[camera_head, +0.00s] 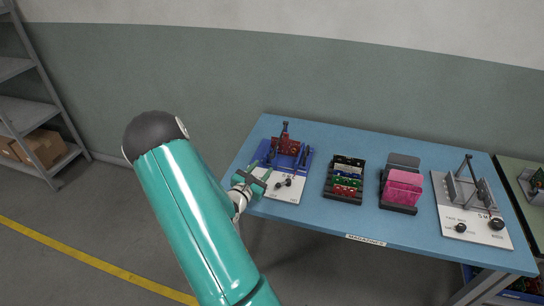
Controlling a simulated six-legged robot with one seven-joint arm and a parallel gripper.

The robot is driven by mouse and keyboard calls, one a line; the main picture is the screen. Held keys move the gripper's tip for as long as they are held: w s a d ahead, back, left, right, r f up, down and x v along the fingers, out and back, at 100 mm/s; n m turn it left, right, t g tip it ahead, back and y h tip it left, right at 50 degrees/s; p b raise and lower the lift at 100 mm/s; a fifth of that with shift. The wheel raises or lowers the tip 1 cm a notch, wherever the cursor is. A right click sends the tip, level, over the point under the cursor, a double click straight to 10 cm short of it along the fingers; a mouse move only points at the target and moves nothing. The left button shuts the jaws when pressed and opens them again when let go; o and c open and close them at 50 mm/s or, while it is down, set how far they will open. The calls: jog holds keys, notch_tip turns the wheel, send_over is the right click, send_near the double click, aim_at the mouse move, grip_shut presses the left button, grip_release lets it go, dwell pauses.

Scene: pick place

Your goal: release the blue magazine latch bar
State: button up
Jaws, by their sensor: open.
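My gripper (256,180) is open at the left front of the blue table, close to the left edge of a fixture. This fixture has a blue back part (302,159), a red block (285,145) with a dark upright on top, and a white front plate (289,190) with dark knobs. No part of it shows clearly as a latch bar at this size. I cannot tell whether my fingers touch the fixture. Part of its left side is hidden behind my gripper.
A black rack (328,193) holds several coloured pieces. A dark stand (399,208) holds pink pieces (404,187). A grey clamp fixture on a white plate (483,231) stands at the right. Bare blue tabletop (318,215) lies between them. Grey shelves (30,110) stand far left.

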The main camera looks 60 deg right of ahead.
aim_at(272, 156)
jog(key=d, duration=0.8)
jog(key=shift+s+d, duration=0.15)
jog(key=shift+d, duration=0.05)
jog(key=shift+c, duration=0.4)
grip_shut()
